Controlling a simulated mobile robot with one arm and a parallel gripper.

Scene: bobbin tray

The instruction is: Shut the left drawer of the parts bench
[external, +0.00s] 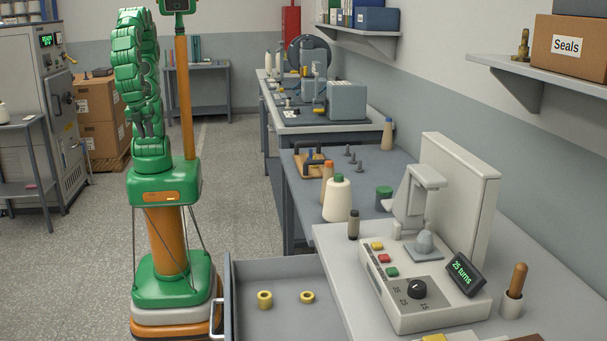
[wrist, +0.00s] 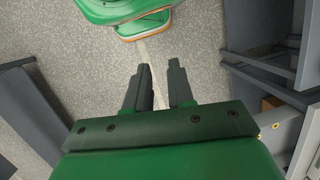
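An open grey drawer (external: 285,271) sticks out to the left from under the near bench (external: 325,236) in the external view. Its front panel faces my base, with a pale bar handle (external: 217,312) on it. Two yellow ring-shaped bobbins (external: 264,299) (external: 307,297) lie inside. The drawer's near part is cut off by the picture edge. My arm is folded up above my base, left of and apart from the drawer. My gripper (wrist: 159,68) is open and empty in the wrist view, its two dark fingers apart over the speckled floor.
A winding machine (external: 407,316) with a "25 turns" display stands on the near bench. A second bench (external: 385,167) behind holds a cream bottle (external: 337,199). A cabinet (external: 35,110) and cardboard boxes (external: 100,140) stand at the left. The floor (external: 75,265) left of my base is clear.

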